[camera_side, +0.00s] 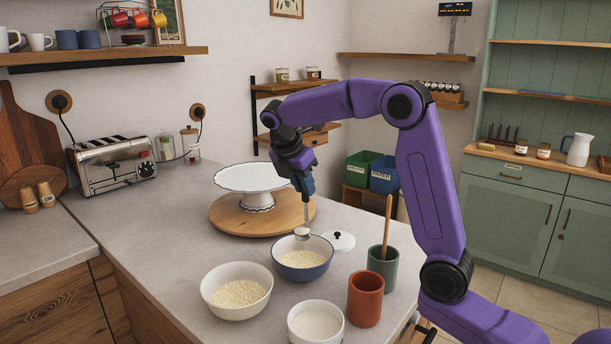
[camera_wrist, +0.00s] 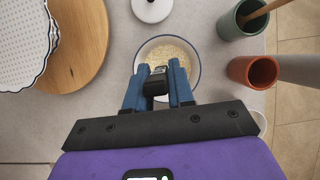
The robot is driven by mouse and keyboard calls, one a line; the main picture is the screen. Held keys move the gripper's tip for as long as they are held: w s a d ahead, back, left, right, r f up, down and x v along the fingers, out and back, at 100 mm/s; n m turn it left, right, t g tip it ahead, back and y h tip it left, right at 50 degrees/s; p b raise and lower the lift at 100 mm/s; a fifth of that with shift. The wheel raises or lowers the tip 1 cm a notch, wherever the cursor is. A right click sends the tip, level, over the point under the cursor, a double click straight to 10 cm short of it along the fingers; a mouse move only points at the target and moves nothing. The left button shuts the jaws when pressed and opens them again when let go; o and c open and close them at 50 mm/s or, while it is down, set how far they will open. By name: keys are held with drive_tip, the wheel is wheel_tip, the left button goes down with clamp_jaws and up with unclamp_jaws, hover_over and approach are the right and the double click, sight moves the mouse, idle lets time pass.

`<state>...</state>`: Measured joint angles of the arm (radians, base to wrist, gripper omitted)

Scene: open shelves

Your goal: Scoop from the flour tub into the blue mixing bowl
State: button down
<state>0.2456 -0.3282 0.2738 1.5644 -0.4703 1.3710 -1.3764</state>
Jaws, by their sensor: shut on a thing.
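My gripper (camera_side: 306,190) points down over the blue mixing bowl (camera_side: 303,271), shut on the black handle of a scoop (camera_side: 302,233). The handle (camera_wrist: 157,82) shows between the blue fingers (camera_wrist: 157,95) in the wrist view. The scoop's small pale head is at the bowl's far rim in the side view; I cannot tell whether it touches or what it holds. The blue bowl has pale flaky contents and also shows in the wrist view (camera_wrist: 196,60). A white round tub (camera_side: 316,339) of smooth white powder, seemingly the flour tub, stands in front of it.
A white bowl of pale flakes (camera_side: 237,310) stands left of the blue bowl. A terracotta cup (camera_side: 365,300) and green crock with a wooden stick (camera_side: 382,272) stand right. Behind are a white lid (camera_side: 340,242) and a cake stand (camera_side: 257,180) on a round board (camera_side: 225,215).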

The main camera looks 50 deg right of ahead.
drive_tip(key=a+f+h, duration=0.3)
drive_tip(key=a+h, duration=0.4)
drive_tip(key=a+f+h, duration=0.4)
drive_tip(key=a+h, duration=0.2)
drive_tip(key=h, duration=0.2)
drive_tip(key=shift+a+f, duration=0.3)
drive_tip(key=shift+a, duration=0.05)
idle(0.3)
idle(0.5)
